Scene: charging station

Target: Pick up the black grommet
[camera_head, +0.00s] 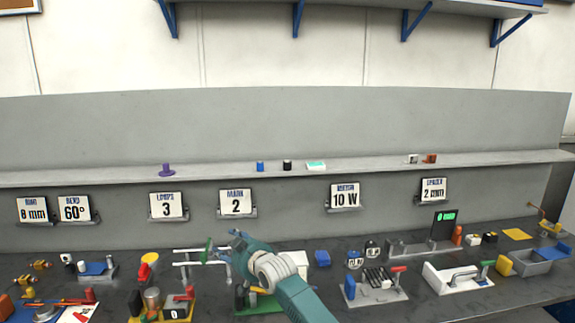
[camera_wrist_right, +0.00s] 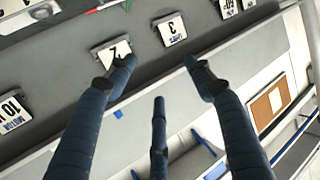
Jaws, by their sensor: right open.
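A small black piece with a pale top (camera_head: 287,165), which looks like the black grommet, stands on the long grey shelf, right of a small blue piece (camera_head: 260,166). My right gripper (camera_head: 238,244) is teal, low over the bench, in front of and below the shelf, well apart from the black piece. In the right wrist view its fingers (camera_wrist_right: 165,75) are spread with nothing between them. The blue piece shows there beside a finger (camera_wrist_right: 118,113); I cannot make out the black piece, possibly behind that finger. My left gripper is not in view.
The shelf (camera_head: 220,173) also carries a purple piece (camera_head: 167,170) and a green-white block (camera_head: 316,165). Number cards, such as the "2" card (camera_head: 236,201), hang below its edge. The bench is crowded with fixtures, including a white tray (camera_head: 455,278). Space above the shelf is clear.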

